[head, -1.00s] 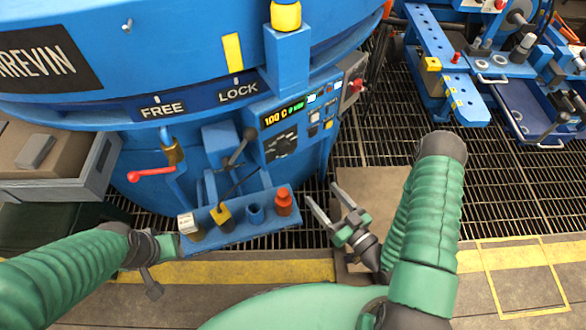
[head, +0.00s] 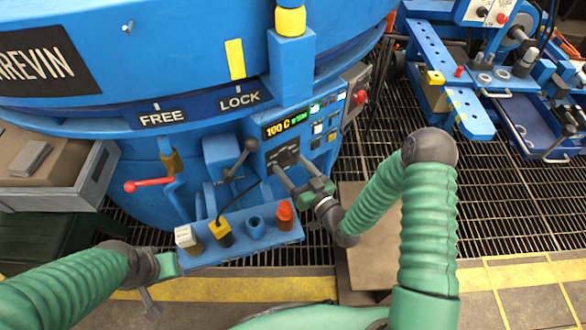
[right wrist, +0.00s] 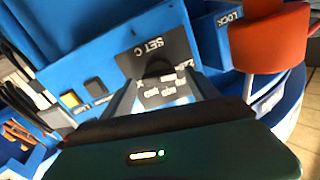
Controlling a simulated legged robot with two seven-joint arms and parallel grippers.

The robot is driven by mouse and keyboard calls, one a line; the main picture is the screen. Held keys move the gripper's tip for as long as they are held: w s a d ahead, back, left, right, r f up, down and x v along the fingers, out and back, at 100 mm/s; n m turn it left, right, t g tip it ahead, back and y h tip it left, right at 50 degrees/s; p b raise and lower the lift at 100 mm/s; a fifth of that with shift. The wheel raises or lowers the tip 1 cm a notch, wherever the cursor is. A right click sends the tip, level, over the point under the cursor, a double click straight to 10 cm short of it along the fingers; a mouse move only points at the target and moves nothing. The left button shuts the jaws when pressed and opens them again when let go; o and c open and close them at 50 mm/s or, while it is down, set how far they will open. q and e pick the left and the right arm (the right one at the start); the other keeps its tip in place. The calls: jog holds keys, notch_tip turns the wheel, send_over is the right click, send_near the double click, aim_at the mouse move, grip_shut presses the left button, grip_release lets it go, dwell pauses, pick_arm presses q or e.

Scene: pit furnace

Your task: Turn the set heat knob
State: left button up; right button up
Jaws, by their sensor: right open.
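The set heat knob (head: 287,157) is a dark knob on a black plate on the blue furnace's control panel, just below the display that reads 100 C. In the right wrist view the plate reads "SET C" (right wrist: 152,47), and the dark knob (right wrist: 158,69) is partly in shadow. My right gripper (head: 284,163) is open, its two fingers pointing at the knob. In the right wrist view the fingers (right wrist: 160,82) lie on either side of the knob; contact cannot be told. My left gripper (head: 166,266) is low at the left, its jaws unclear.
Below the panel a blue shelf (head: 270,240) holds an orange-red bottle (head: 285,215), a blue cup (head: 255,225) and other small items. A lever with a dark ball (head: 250,145) stands left of the knob. A red-handled crank (head: 145,185) is further left.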

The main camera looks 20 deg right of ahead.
jog(key=shift+c, duration=0.3)
jog(key=c, duration=1.3)
jog(key=shift+d, duration=0.1)
jog(key=m+p, duration=0.2)
jog(key=m, duration=0.1)
jog(key=shift+d+r+m, duration=0.1)
jog(key=shift+m, duration=0.2)
jog(key=shift+d+f+m+p, duration=0.15)
jog(key=shift+m+p, duration=0.6)
jog(key=shift+m, duration=1.35)
jog(key=o, duration=1.4)
jog(key=shift+c, duration=0.2)
